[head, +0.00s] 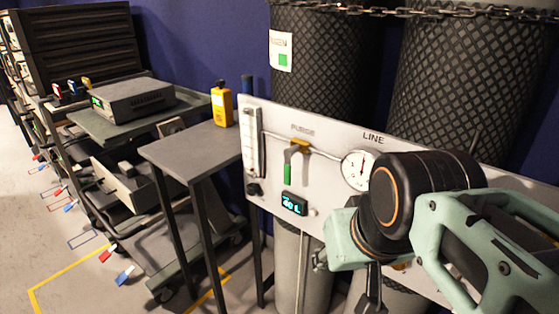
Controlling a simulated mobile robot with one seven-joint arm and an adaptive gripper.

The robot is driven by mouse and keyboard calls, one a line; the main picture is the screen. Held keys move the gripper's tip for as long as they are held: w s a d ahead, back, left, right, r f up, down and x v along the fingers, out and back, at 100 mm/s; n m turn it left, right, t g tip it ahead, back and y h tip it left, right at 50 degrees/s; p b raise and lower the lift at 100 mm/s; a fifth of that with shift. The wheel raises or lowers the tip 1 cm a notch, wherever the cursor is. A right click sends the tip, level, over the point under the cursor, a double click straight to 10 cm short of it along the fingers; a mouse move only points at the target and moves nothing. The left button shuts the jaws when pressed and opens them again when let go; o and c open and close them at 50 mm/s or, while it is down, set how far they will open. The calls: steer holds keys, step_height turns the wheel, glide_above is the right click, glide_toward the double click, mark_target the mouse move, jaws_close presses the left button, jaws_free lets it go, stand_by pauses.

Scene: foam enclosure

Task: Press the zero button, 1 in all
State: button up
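My gripper (370,296) is partly seen at the bottom, pointing down below my arm, right of and below the display. It appears apart from the display. Whether its fingers are open or shut is unclear.
A round gauge (359,170), a green-handled valve (288,168) and a flow tube (251,145) are on the panel. Chained cylinders (325,70) stand behind. A grey table (190,150) with a yellow device (222,104) is left. My arm covers the panel's right part.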

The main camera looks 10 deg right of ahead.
jaws_close()
stand_by(1.3)
